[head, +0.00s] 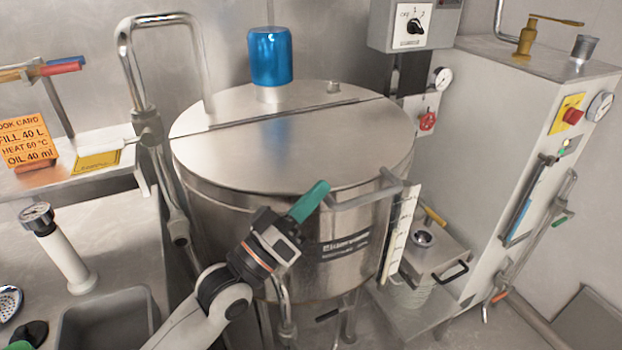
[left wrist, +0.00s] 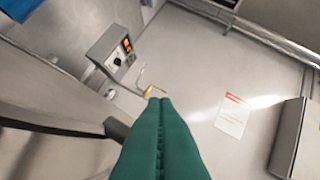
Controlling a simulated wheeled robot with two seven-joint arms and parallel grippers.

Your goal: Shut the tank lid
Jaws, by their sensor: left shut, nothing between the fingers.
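The steel tank (head: 330,245) stands in the middle of the head view. Its flat round lid (head: 290,150) lies level on the rim, with a straight seam across it and a bar handle (head: 365,195) at its front edge. The lid looks down; a small gap at the rim cannot be told. My left gripper (head: 312,198) has its green fingers shut with nothing between them. They are close to the left end of the handle; whether they touch it cannot be told. The shut fingers (left wrist: 160,135) also fill the lower middle of the left wrist view. My right gripper is out of view.
A blue motor (head: 270,58) stands on the rear of the tank top. A bent steel pipe (head: 135,75) rises at the tank's left. A grey cabinet (head: 490,130) with levers stands at the right. A counter with a sink (head: 105,325) is at the left.

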